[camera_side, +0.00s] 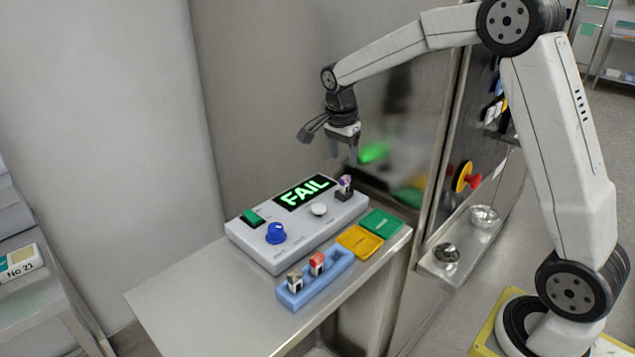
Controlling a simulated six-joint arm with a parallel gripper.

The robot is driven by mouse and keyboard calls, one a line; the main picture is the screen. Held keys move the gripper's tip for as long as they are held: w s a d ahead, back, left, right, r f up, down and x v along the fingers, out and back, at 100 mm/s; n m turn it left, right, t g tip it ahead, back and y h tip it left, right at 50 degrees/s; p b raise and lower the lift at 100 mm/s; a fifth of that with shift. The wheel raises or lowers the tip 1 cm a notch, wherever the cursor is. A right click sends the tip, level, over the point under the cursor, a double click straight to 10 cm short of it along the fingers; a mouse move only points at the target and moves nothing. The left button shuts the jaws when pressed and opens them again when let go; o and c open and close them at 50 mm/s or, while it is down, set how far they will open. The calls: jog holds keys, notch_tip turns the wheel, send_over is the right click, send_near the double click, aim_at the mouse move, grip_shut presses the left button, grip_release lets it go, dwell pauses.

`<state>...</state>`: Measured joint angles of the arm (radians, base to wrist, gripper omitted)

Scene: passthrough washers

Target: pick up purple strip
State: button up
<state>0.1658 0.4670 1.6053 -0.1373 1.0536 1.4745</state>
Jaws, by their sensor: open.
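The purple strip (346,181) stands upright in a small dark socket at the right end of the grey tester box (270,262). Only its upper part shows, purple with a pale area. My gripper (344,160) is open and points down, a little above the purple strip. The fingers look empty and apart from the strip. I cannot tell from this view whether the fingers are exactly in line with it.
The tester has a lit FAIL display (304,191), blue knob (276,232), white button (319,209) and green switch (252,216). A blue rack (318,288) holds a red-topped strip (317,263) and a brownish one (295,280). Yellow (360,241) and green (381,223) trays sit right. A metal wall stands behind.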

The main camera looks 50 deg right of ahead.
aim_at(345, 177)
jog(key=shift+d+f, duration=0.15)
jog(key=shift+f, duration=0.95)
jog(key=shift+f, duration=0.1)
jog(key=shift+d+f, duration=0.15)
jog(key=shift+f, duration=1.1)
jog(key=shift+d+f, duration=0.15)
jog(key=shift+f, duration=1.05)
grip_shut()
